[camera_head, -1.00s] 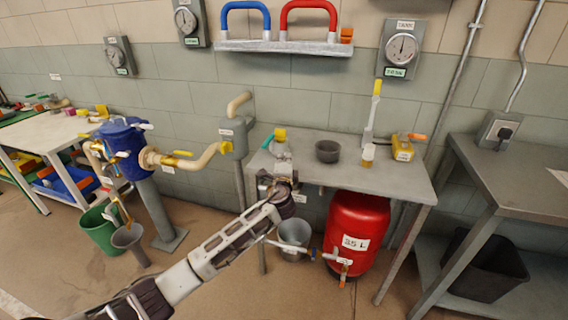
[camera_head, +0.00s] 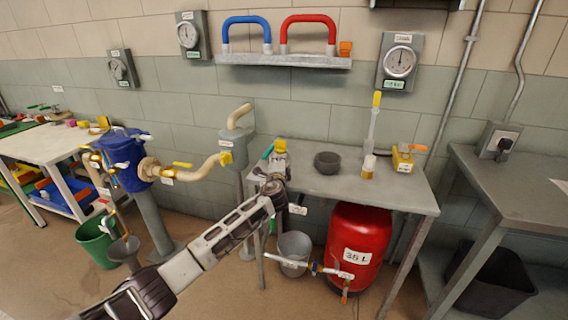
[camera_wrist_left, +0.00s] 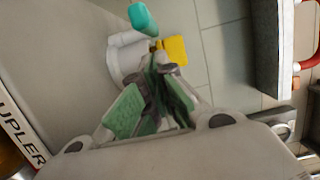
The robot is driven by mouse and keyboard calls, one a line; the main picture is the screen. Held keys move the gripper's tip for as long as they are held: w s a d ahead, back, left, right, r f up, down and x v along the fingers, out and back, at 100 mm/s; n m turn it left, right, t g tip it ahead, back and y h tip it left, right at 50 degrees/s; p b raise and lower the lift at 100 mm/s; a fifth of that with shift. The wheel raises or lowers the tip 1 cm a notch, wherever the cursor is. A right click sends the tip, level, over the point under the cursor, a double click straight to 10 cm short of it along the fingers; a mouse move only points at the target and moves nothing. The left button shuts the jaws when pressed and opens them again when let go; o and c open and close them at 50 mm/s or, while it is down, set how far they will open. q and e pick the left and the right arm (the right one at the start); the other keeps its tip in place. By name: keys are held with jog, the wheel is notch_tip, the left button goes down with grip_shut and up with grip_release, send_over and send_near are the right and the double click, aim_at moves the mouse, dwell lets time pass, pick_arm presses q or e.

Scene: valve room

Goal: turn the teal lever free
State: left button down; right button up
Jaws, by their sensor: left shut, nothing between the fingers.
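The teal lever (camera_head: 267,152) is a short rounded handle at the left end of the grey bench, beside a yellow part (camera_head: 280,146). In the left wrist view the teal lever (camera_wrist_left: 144,19) lies just beyond my fingertips, above a white round fitting (camera_wrist_left: 127,56), with the yellow part (camera_wrist_left: 175,50) to its right. My left gripper (camera_head: 275,181) reaches the bench's left end, just below the lever in the picture. Its green-padded fingers (camera_wrist_left: 156,70) are closed together and empty. I cannot tell whether the tips touch the fitting. My right gripper is in neither view.
The grey bench (camera_head: 350,191) carries a dark bowl (camera_head: 327,161), an upright white tool with a yellow tip (camera_head: 372,125) and a yellow device (camera_head: 403,158). A red tank (camera_head: 360,240) and a bucket (camera_head: 294,248) stand underneath. Beige pipework (camera_head: 205,166) and a blue vessel (camera_head: 130,165) stand left.

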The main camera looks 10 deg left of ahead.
pick_arm(q)
jog(key=shift+a, duration=0.7)
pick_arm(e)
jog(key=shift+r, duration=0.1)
pick_arm(q)
jog(key=shift+s+a+m+h, duration=0.1)
jog(key=shift+a+m+h, duration=0.2)
jog(key=shift+h, duration=0.2)
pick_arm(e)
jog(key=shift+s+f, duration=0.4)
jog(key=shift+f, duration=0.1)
pick_arm(q)
jog(key=shift+p, duration=0.3)
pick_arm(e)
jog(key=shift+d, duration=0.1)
pick_arm(q)
jog(key=shift+a+h, duration=0.15)
jog(key=shift+h, duration=0.15)
